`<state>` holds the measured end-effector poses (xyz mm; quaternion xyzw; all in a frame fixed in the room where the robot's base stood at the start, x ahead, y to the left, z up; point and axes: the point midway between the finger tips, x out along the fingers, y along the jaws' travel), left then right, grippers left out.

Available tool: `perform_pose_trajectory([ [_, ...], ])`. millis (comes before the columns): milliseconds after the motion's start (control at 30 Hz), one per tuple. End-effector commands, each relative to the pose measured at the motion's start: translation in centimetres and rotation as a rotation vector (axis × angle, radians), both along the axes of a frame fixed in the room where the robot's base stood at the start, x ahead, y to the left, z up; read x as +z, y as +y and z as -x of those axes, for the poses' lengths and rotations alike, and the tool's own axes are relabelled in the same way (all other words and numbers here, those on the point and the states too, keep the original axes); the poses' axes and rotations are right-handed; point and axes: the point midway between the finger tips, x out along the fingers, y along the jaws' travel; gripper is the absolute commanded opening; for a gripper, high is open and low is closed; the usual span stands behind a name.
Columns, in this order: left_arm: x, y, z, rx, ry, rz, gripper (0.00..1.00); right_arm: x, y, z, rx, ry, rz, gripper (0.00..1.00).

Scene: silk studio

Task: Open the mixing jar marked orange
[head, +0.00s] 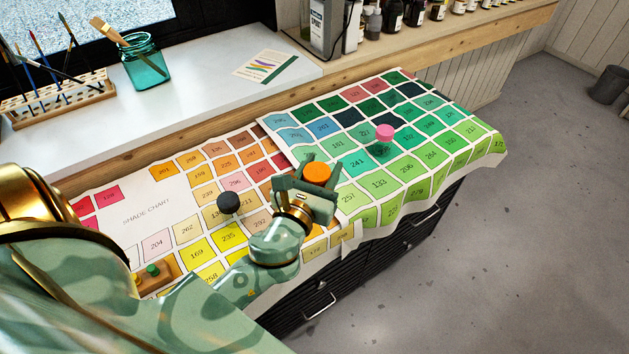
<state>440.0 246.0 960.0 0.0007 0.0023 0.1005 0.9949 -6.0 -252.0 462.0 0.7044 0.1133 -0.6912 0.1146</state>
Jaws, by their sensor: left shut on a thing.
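The orange lid (317,173) of the orange-marked jar shows between the fingers of my left gripper (318,180). The gripper is shut on it, above the shade chart. The jar's body is hidden behind the gripper, so I cannot tell whether the lid is still seated on it. A jar with a pink lid (385,132) stands on the green squares to the right. A black round-topped thing (228,203) stands to the left of the gripper. My right gripper is not in view.
The shade chart (146,208) covers the cabinet top. A small wooden piece with a green knob (153,270) is at the lower left. Behind are a brush rack (58,98), a teal glass jar (145,68) and a card (265,66). Open floor (500,250) lies to the right.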

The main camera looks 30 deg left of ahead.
Motion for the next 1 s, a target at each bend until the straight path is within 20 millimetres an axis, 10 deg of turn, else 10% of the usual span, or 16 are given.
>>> perform_pose_trajectory([
  [600,-7.8,7.7,-10.2,0.060,0.002,0.000,0.00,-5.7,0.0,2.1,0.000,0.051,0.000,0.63],
  [1000,-11.7,8.8,-12.1,0.059,0.003,0.001,0.00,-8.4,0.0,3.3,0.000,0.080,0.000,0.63],
])
